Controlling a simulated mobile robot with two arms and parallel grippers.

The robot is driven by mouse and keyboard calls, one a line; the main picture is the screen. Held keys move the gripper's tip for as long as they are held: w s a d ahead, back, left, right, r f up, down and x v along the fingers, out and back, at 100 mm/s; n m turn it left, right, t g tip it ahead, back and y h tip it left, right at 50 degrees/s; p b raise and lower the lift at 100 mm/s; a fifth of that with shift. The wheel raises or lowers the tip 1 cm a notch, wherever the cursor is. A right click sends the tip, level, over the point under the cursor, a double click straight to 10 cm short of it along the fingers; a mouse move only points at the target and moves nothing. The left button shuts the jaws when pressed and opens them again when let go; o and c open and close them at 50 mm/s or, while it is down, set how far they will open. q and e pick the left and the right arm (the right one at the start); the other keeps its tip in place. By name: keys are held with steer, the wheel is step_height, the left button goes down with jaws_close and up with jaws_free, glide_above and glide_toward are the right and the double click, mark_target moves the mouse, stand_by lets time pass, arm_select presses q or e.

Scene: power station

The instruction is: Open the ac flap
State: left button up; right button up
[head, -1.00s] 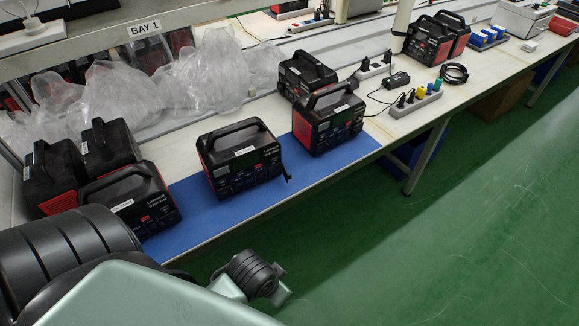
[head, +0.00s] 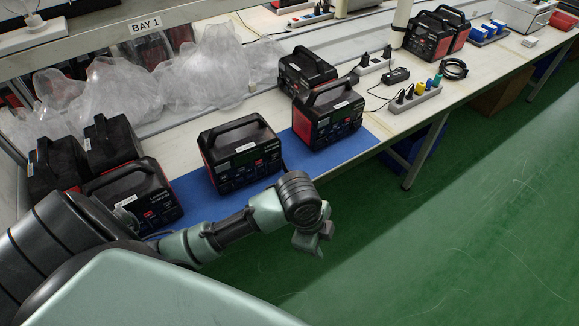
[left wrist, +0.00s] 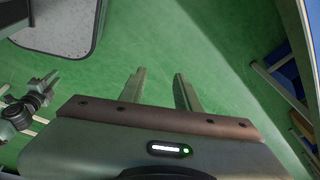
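A black and red power station (head: 240,155) stands on the blue mat (head: 300,152), its front panel facing the aisle. Another power station (head: 328,112) stands to its right on the mat. A third one (head: 135,195) is at the left, partly behind my arm. An AC flap is too small to make out on these panels. My left gripper (head: 308,243) hangs over the green floor in front of the bench, apart from the stations. In the left wrist view its two fingers (left wrist: 160,88) are apart with nothing between them. A dark jointed arm part (left wrist: 28,110) shows at the left there, probably my right arm.
More power stations (head: 306,72) stand behind and along the bench. Clear plastic wrap (head: 210,70) lies at the back. A power strip (head: 414,98) with coloured plugs and a coiled cable (head: 453,69) lie right. The green floor (head: 450,220) is free.

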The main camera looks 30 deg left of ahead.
arm_select(q)
steer(key=w+a+r+m, duration=0.3)
steer(key=w+a, duration=0.1)
steer(key=a, duration=0.2)
steer(key=w+a+r+m+g+y, duration=0.1)
steer(key=w+a+r+m, duration=0.2)
steer(key=w+a, duration=0.2)
steer(key=w+a+r+m+g+y, duration=0.1)
steer(key=w+a+r+m, duration=0.2)
steer(key=a, duration=0.4)
steer(key=shift+w+a+r+m, duration=0.15)
steer(key=shift+w+r, duration=0.1)
steer(key=shift+w, duration=0.15)
steer(key=shift+w+a+r+m, duration=0.15)
steer(key=shift+w+r, duration=0.1)
steer(key=shift+w, duration=0.15)
step_height(320, 180, down, 8)
steer(key=shift+d+r+p, duration=0.1)
steer(key=shift+r+p, duration=0.15)
steer(key=shift+p, duration=0.15)
